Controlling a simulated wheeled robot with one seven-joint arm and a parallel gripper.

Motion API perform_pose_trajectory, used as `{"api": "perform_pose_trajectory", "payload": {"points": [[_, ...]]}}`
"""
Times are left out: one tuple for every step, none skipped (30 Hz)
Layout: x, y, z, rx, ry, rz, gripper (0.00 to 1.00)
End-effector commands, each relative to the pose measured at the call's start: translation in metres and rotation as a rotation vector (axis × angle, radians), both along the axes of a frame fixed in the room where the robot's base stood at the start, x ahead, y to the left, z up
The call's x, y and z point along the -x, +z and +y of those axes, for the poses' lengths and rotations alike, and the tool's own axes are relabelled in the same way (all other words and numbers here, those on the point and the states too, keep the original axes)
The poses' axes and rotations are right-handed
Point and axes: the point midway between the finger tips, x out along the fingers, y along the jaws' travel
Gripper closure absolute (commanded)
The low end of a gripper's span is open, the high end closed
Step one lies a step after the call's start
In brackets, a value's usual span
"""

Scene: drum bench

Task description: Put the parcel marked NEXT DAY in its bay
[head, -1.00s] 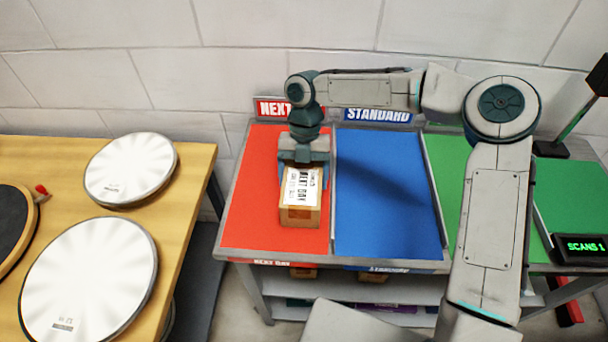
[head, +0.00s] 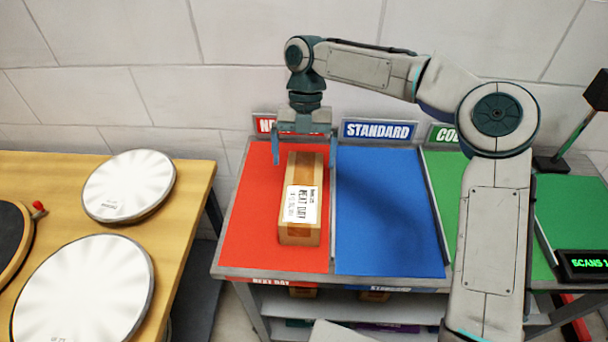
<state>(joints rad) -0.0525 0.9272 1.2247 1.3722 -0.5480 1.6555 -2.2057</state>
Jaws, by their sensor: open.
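The parcel (head: 297,232) is a brown cardboard box with a white label reading NEXT DAY. It lies lengthwise in the red bay (head: 254,205), near that bay's right edge. The bay's front edge reads NEXT DAY; its back sign is partly hidden behind my gripper. My gripper (head: 304,160) is open and empty above the far end of the parcel, with a finger on each side, apart from the box.
The blue STANDARD bay (head: 388,220) is empty, beside the red one. A green bay (head: 445,185) lies further right, partly behind my arm. A scanner display (head: 584,262) reads SCANS 1. A wooden bench (head: 185,195) with drum pads (head: 128,185) stands left.

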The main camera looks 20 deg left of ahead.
Motion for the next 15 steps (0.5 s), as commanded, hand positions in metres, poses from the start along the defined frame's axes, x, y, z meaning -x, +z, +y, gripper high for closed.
{"api": "perform_pose_trajectory", "payload": {"points": [[-0.003,0.006,0.001,-0.001,-0.001,-0.002,0.00],[-0.004,0.008,0.001,0.000,-0.001,-0.001,0.00],[-0.005,0.011,0.002,0.000,-0.001,-0.001,0.00],[-0.005,0.013,0.002,0.000,-0.001,-0.001,0.00],[-0.006,0.015,0.002,-0.001,-0.001,-0.001,0.00],[-0.006,0.016,0.002,0.000,0.000,0.000,0.00],[-0.007,0.017,0.002,0.001,0.000,0.000,0.00],[-0.007,0.018,0.002,0.001,0.000,0.001,0.00],[-0.007,0.018,0.002,0.001,0.000,0.001,0.00],[-0.007,0.018,0.002,0.001,0.000,0.001,0.00],[-0.007,0.018,0.002,0.001,0.000,0.001,0.00],[-0.007,0.018,0.002,0.001,0.000,0.001,0.00],[-0.007,0.018,0.002,0.001,0.000,0.001,0.00],[-0.007,0.018,0.002,0.002,-0.001,0.001,0.00],[-0.007,0.018,0.002,0.005,-0.004,-0.002,0.00]]}}
